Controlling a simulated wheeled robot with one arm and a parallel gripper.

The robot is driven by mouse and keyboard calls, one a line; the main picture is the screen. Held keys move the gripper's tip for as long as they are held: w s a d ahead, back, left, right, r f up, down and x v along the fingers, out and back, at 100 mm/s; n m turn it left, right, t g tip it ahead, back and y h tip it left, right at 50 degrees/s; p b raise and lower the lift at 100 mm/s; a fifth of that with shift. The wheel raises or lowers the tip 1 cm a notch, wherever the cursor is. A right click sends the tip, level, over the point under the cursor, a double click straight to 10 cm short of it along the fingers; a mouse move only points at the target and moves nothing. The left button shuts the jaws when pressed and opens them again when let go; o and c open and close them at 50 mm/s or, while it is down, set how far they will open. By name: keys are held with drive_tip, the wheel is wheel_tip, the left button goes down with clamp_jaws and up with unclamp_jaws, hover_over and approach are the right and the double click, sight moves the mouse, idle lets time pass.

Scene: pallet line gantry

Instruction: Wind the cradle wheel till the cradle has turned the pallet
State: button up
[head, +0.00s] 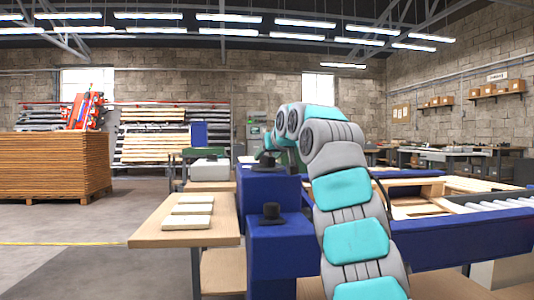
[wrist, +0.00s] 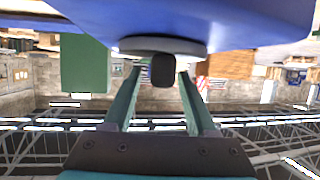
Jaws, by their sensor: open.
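In the wrist view my gripper (wrist: 160,76) is open, with one green finger on each side of a dark knob (wrist: 163,70). The knob stands out from a pale grey disc, probably the cradle wheel (wrist: 135,46), mounted on a blue body (wrist: 220,18). I cannot tell whether either finger touches the knob. In the head view my arm reaches forward and hides most of the gripper and the wheel. Light wooden pallet boards (head: 412,187) lie right of my arm at the blue machine frame (head: 450,240). The cradle itself cannot be told apart clearly.
Blue pedestals carry black knobs (head: 271,213). A wooden side table (head: 165,238) with several pale blocks (head: 188,221) stands to the left. A roller conveyor (head: 490,204) is at the right. A tall timber stack (head: 50,165) stands far left, with open floor before it.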

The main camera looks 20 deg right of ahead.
drive_tip(key=shift+w+f, duration=0.2)
drive_tip(key=shift+w, duration=0.2)
clamp_jaws()
idle(0.4)
